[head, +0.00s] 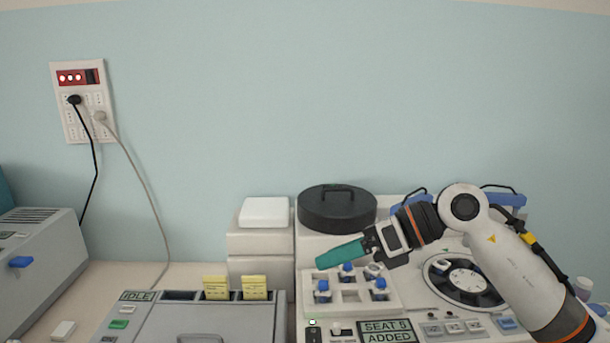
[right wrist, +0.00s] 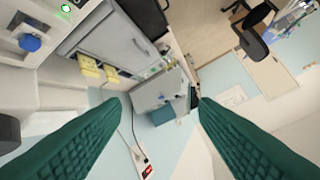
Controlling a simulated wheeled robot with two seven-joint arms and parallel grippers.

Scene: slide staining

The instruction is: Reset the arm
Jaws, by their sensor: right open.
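My right gripper (head: 322,261) hangs above the white tray of blue-capped vials in the head view, its teal fingers pointing left. In the right wrist view its two fingers (right wrist: 160,101) are spread wide with nothing between them. The arm comes in from the lower right and bends at an elbow-like joint. My left gripper is not in the head view.
Blue-capped vials (head: 322,290) stand in the white tray (head: 393,303) below the gripper. A round black lid (head: 337,212) lies behind it. A round slotted rotor (head: 460,281) is at right. A grey machine (head: 190,322) with an IDLE display stands at left.

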